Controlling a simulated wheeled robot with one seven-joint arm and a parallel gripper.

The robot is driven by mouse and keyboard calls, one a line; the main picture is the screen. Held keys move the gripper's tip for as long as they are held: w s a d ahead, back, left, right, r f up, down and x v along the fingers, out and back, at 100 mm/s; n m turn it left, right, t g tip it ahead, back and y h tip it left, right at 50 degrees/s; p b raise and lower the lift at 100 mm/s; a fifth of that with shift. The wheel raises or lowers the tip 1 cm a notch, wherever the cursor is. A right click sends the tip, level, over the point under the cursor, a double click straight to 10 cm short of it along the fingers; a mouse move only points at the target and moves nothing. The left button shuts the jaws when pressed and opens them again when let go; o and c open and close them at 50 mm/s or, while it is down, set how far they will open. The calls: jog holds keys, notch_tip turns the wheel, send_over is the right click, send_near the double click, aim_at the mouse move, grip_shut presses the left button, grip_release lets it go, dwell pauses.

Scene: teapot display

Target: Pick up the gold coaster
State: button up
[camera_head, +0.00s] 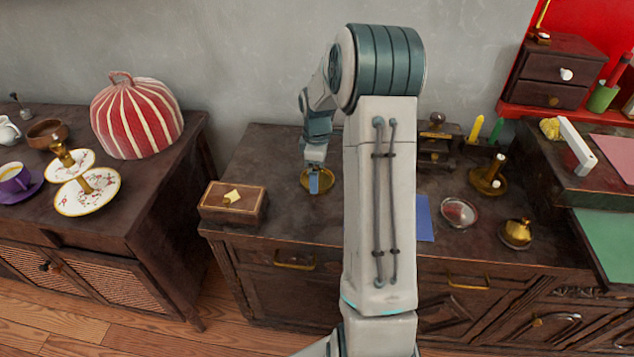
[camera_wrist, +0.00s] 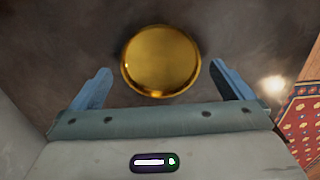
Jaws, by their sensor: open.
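The gold coaster (camera_wrist: 161,60) is a round, shiny disc lying on the dark wooden cabinet top. In the wrist view it lies between and slightly ahead of my two blue fingertips, with a gap on each side. In the head view the coaster (camera_head: 326,184) shows partly behind my gripper (camera_head: 314,182), which points down over its left part. My gripper (camera_wrist: 160,75) is open and empty. I cannot tell how far the fingertips are above the cabinet top.
A wooden box (camera_head: 233,203) with a yellow piece on its lid stands left of the coaster. A blue sheet (camera_head: 425,218), a silver dish (camera_head: 459,212) and a brass candle holder (camera_head: 488,180) lie to the right. The wall (camera_head: 250,60) rises behind the cabinet.

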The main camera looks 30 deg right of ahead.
jog(key=shift+f, duration=0.95)
jog(key=c, duration=0.9)
jog(key=shift+r, duration=0.1)
